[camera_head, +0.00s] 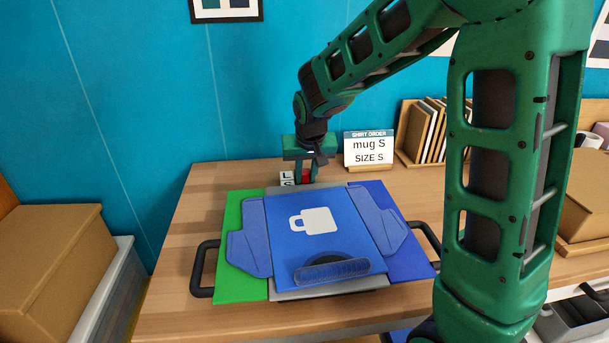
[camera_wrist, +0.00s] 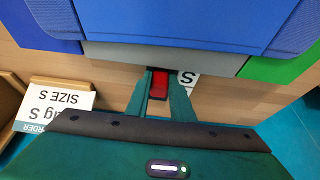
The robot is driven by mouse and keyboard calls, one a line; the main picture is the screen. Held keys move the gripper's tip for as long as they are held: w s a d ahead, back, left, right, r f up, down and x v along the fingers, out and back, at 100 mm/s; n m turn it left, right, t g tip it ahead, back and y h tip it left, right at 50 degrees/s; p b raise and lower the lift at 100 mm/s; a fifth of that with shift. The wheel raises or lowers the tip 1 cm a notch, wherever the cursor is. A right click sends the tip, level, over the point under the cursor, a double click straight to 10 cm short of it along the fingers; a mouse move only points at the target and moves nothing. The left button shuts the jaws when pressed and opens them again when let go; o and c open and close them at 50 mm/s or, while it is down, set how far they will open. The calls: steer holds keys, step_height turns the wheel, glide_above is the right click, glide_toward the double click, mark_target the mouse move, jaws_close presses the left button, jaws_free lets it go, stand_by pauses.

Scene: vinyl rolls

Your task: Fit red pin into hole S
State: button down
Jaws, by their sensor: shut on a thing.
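The red pin (camera_wrist: 159,84) is between the fingers of my gripper (camera_wrist: 160,95) in the wrist view, at the edge of the grey base plate. In the head view my gripper (camera_head: 305,172) points down behind the blue folded shirt, with a bit of the red pin (camera_head: 306,176) showing between its fingers. White labels marked L and S (camera_head: 287,180) stand just left of the fingers. The S label (camera_wrist: 187,79) also shows beside the pin in the wrist view. The hole S itself is hidden, and I cannot tell whether the pin's lower end is in it.
A blue shirt (camera_head: 325,235) with a mug print lies on the folding board, with a green panel (camera_head: 233,215) at left and a blue panel (camera_head: 385,200) at right. Black handles flank it. An order sign (camera_head: 369,150) reading "mug S, SIZE S" stands behind right.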

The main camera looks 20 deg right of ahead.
steer(key=shift+s+f, duration=0.15)
steer(key=shift+f, duration=0.05)
steer(key=c, duration=1)
jaws_free()
steer(key=shift+r, duration=0.1)
steer(key=shift+r, duration=0.15)
steer(key=shift+v, duration=3.4)
